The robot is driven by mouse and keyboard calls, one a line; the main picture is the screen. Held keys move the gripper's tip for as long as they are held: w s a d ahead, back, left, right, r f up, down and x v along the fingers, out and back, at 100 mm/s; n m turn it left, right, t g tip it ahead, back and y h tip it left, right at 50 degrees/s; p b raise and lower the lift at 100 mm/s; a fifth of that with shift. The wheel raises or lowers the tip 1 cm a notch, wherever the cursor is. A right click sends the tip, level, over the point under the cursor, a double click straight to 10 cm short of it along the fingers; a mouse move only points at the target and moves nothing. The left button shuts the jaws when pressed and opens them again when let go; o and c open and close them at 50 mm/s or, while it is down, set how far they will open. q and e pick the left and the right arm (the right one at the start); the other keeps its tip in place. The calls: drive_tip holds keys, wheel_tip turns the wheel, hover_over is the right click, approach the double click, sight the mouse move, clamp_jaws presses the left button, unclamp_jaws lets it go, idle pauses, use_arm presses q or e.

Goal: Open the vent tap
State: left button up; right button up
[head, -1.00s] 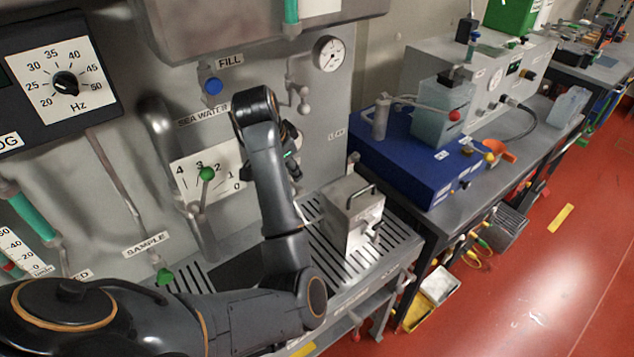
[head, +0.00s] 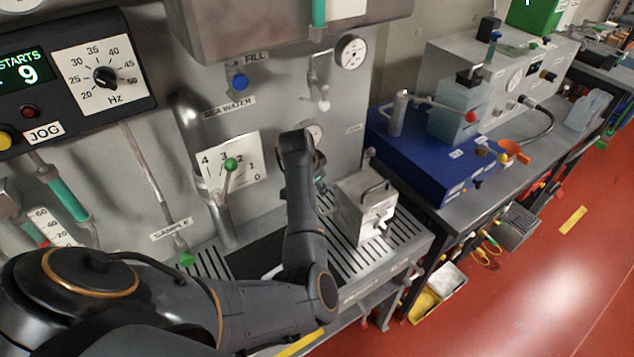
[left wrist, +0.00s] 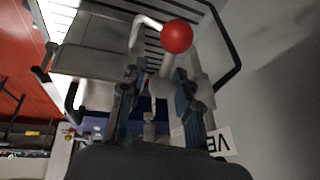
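A red ball knob (left wrist: 177,36) shows at the top of the left wrist view, with a pale bent pipe beside it. A white label (left wrist: 218,143) reading "VE", the rest cut off by my gripper, is at the lower right. My left gripper (left wrist: 157,76) is open, its two dark fingers apart with the ball beyond their tips and nothing clearly between them. I cannot tell whether a finger touches the pipe. My right gripper is not in view.
A metal box (head: 366,208) with a handle stands on the slotted drain shelf (head: 408,243), close to my left arm. A green-knobbed lever (head: 230,165) with a 0–4 scale is left of the arm. A blue unit (head: 425,160) stands on the bench to the right.

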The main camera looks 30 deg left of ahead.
use_arm(q)
drive_tip(key=shift+c, duration=0.4)
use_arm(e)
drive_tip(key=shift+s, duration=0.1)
use_arm(q)
clamp_jaws()
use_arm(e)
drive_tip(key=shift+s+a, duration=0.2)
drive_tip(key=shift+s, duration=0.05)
